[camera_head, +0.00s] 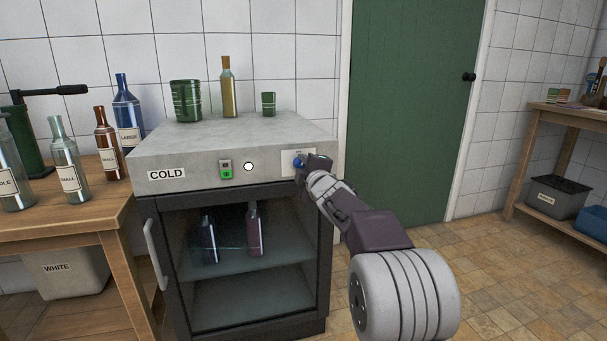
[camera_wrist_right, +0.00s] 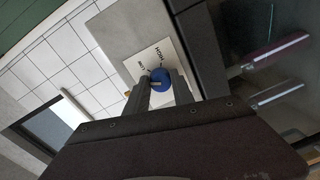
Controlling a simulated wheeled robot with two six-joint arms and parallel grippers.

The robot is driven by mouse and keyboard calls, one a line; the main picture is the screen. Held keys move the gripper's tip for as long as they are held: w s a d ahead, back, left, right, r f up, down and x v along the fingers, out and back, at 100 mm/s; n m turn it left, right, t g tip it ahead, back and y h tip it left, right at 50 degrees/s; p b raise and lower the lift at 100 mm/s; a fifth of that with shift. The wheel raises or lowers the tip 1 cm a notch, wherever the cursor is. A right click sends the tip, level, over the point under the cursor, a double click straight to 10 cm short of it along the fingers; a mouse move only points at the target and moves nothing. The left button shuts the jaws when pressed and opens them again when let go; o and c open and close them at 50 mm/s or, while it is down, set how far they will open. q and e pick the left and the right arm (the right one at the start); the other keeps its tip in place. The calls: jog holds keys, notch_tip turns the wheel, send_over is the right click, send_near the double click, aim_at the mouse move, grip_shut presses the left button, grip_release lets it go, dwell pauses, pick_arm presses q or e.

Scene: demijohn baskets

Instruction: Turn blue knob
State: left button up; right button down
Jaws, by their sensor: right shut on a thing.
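The blue knob (camera_head: 298,161) sits on a white plate (camera_head: 289,170) at the right end of the front of a grey cabinet top marked COLD. My right gripper (camera_head: 305,163) is at the knob, its arm coming in from the lower right. In the right wrist view the blue knob (camera_wrist_right: 160,78) shows between the two fingers of my right gripper (camera_wrist_right: 160,84), which are shut on it. Lettering shows on the plate (camera_wrist_right: 150,59), partly hidden by the fingers. My left gripper is not in view.
A green switch (camera_head: 226,170) and a round white dial (camera_head: 248,166) are on the same front. A wooden bench (camera_head: 75,220) with bottles stands at left. The floor (camera_head: 500,270) at right is clear.

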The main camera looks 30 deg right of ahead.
jog(key=n+b, duration=0.2)
jog(key=n, duration=0.3)
jog(key=shift+f, duration=0.1)
jog(key=shift+n+b, duration=0.3)
dwell(0.4)
jog(key=c, duration=1.1)
grip_release()
jog(key=shift+s+a, duration=0.1)
jog(key=shift+s, duration=0.2)
jog(key=v, duration=0.8)
jog(key=shift+s+a, duration=0.2)
jog(key=shift+s, duration=0.05)
